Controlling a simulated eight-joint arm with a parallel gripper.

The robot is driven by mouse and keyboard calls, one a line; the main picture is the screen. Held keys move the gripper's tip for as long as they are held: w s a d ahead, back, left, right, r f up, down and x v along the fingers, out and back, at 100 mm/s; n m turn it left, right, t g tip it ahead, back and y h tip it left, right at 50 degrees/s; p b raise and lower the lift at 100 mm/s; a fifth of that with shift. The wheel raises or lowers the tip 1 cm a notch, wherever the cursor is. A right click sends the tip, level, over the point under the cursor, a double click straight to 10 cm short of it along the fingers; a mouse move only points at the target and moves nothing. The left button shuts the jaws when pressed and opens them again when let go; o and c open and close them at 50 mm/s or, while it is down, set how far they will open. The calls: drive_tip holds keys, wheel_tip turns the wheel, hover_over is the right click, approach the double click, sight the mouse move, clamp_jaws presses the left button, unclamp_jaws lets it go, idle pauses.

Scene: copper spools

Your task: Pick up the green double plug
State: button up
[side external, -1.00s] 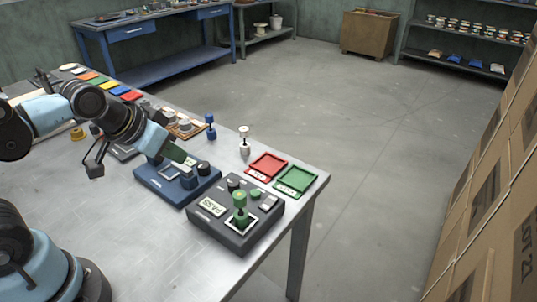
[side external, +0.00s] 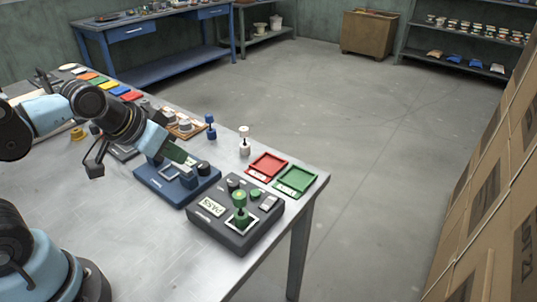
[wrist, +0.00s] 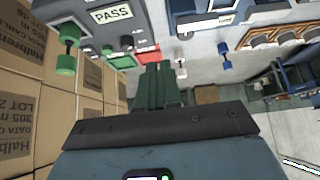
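The green double plug (side external: 240,208) stands upright on the dark grey tester box (side external: 222,236), in a light-framed square at the front right of the table. In the wrist view the plug (wrist: 68,50) is at the upper left, near the tester's PASS display (wrist: 112,14). My gripper (side external: 188,160) is up and left of the plug in the side view, over the blue device, and clear of the plug. In the wrist view its two dark green fingers (wrist: 157,68) lie side by side with no visible gap and nothing between them.
A blue device (side external: 165,190) sits left of the tester. A red tray (side external: 267,166) and a green tray (side external: 296,181) lie behind the tester. A blue double plug (side external: 210,128) and a white one (side external: 244,142) stand near the back edge. Cardboard boxes (side external: 490,200) rise beyond the table at right.

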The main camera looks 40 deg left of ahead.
drive_tip(key=o, duration=0.9)
drive_tip(key=shift+f, duration=0.1)
drive_tip(key=m+g+h, duration=0.9)
drive_tip(key=m+h, duration=0.4)
drive_tip(key=m, duration=0.7)
approach(235, 193)
drive_tip(key=d+f, duration=0.2)
drive_tip(key=d, duration=0.1)
drive_tip(key=shift+f, duration=0.2)
drive_tip(key=shift+d+f, duration=0.15)
drive_tip(key=shift+d, duration=0.3)
drive_tip(key=shift+x, duration=3.25)
